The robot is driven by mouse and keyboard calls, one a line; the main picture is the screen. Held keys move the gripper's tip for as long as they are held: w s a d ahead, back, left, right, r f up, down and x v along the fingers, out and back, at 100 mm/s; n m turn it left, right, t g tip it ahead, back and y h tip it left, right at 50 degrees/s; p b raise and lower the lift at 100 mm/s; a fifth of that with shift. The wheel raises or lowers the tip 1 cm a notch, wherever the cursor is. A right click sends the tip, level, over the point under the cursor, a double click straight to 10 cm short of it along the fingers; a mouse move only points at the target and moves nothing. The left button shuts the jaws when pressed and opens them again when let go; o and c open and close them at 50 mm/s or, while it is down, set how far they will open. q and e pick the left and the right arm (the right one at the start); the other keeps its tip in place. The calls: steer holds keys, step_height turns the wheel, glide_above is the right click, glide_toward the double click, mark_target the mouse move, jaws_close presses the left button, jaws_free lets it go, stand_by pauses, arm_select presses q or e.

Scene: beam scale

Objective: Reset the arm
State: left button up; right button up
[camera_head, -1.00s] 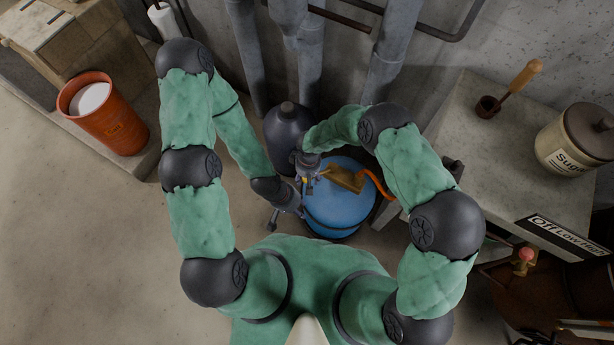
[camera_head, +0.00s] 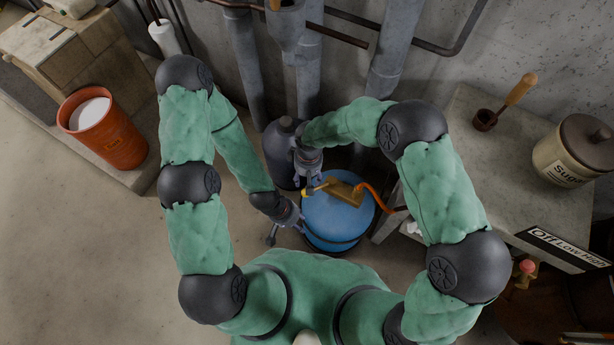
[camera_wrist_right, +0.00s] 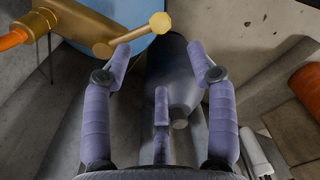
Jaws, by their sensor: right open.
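My right gripper (camera_head: 308,183) hangs over the left edge of the blue drum (camera_head: 335,225), beside the brass fitting (camera_head: 345,192). In the right wrist view its fingers (camera_wrist_right: 160,72) are spread with nothing between them. The knob end of the brass fitting (camera_wrist_right: 105,35) is close to the left finger; I cannot tell whether they touch. My left gripper (camera_head: 287,228) is low at the drum's left side, its fingers apart and nothing visible in them. Both arms are bent at the elbows.
A dark cylinder (camera_head: 281,155) stands behind the drum, near upright pipes (camera_head: 385,80). An orange hose (camera_head: 376,195) runs from the fitting to the right. A counter (camera_head: 450,155) with a sugar jar (camera_head: 575,150) is at right. An orange bucket (camera_head: 115,140) is at left.

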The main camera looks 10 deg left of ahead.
stand_by(0.3)
steer(key=s+d+f+m+y+p, duration=0.1)
steer(key=s+d+m+y+p, duration=0.1)
steer(key=s+d+m, duration=0.4)
steer(key=s+d+f+m+y+p, duration=0.1)
steer(key=s+d+m, duration=0.4)
steer(key=d, duration=0.8)
steer(key=s+f+p, duration=0.1)
steer(key=s, duration=0.1)
steer(key=shift+s+m+t+y, duration=0.3)
steer(key=shift+s+m+y, duration=0.1)
steer(key=shift+f, duration=0.1)
